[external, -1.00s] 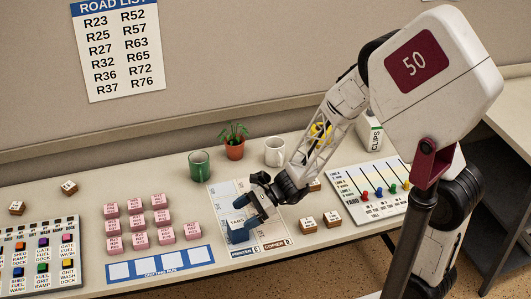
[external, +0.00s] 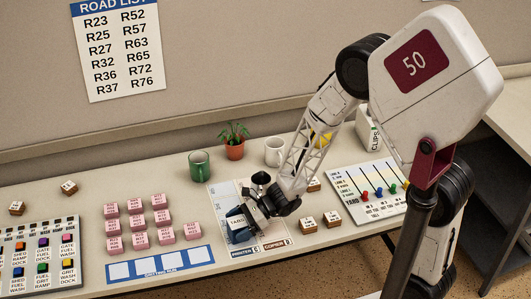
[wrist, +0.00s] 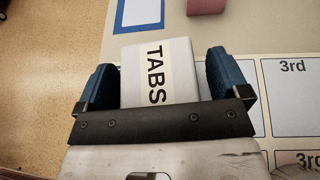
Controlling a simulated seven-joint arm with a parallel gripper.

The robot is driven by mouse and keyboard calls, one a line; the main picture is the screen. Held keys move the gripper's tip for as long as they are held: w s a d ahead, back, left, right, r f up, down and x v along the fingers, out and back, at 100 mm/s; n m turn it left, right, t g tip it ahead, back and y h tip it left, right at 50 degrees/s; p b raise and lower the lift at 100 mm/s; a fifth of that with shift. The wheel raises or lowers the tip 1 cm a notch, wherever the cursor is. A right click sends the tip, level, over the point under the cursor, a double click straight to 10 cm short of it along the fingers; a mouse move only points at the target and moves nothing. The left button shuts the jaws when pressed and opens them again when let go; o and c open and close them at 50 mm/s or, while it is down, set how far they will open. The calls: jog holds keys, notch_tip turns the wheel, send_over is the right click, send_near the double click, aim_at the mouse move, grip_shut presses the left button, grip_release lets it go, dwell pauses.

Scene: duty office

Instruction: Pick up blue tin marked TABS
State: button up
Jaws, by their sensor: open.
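The tin marked TABS (external: 237,222) is on the printed sheet on the table, partly hidden by my gripper in the external view. In the wrist view the tin (wrist: 158,72) looks pale grey with a cream label, and its lettering runs sideways. My gripper (external: 243,227) is down at the tin. In the wrist view its two blue fingers (wrist: 162,80) are open, one on each side of the tin, with a visible gap on both sides. Whether the tin's blue shows apart from the blue fingers is hard to tell.
Pink blocks (external: 137,222) stand left of the sheet, above a blue-edged strip (external: 160,265). A green mug (external: 199,165), potted plant (external: 234,142) and white mug (external: 274,152) stand behind. Wooden blocks (external: 307,226), a slider board (external: 365,190) and a CLIPS box (external: 369,128) are right.

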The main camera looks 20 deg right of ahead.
aim_at(237, 221)
jog(key=shift+c, duration=0.4)
jog(key=c, duration=1)
jog(key=shift+r, duration=0.15)
jog(key=shift+r, duration=1.65)
jog(key=s+d, duration=0.3)
jog(key=s, duration=0.1)
jog(key=s+d+r, duration=0.1)
jog(key=s+d, duration=0.6)
jog(key=shift+s+d+r, duration=0.2)
jog(key=shift+s+d, duration=0.2)
